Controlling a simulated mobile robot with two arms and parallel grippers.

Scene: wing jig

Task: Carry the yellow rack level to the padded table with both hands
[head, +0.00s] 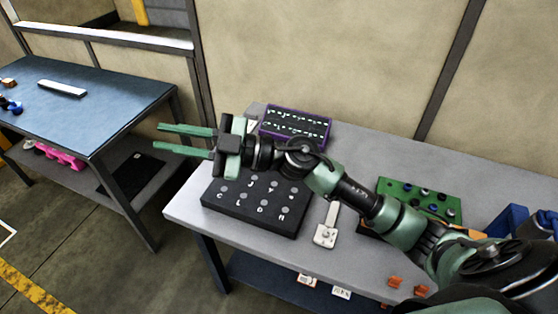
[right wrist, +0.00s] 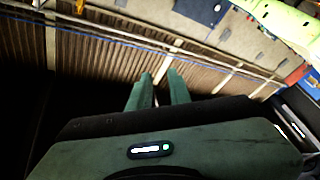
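No yellow rack can be made out for sure in either view. A table with a blue top (head: 75,105) stands at the left of the head view; it may be the padded table. My right gripper (head: 157,136) reaches left across the grey table, past its left end. Its two green fingers are apart with nothing between them. The fingers also show in the right wrist view (right wrist: 158,74), with a gap between them. My left gripper is in neither view.
The grey table (head: 190,205) holds a black board with letters (head: 250,222), a purple-framed tray (head: 297,111) and a green board (head: 390,188). A white bar (head: 62,88) lies on the blue top. Floor shows between the tables. A yellow-green object (right wrist: 285,22) is at the wrist view's upper right.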

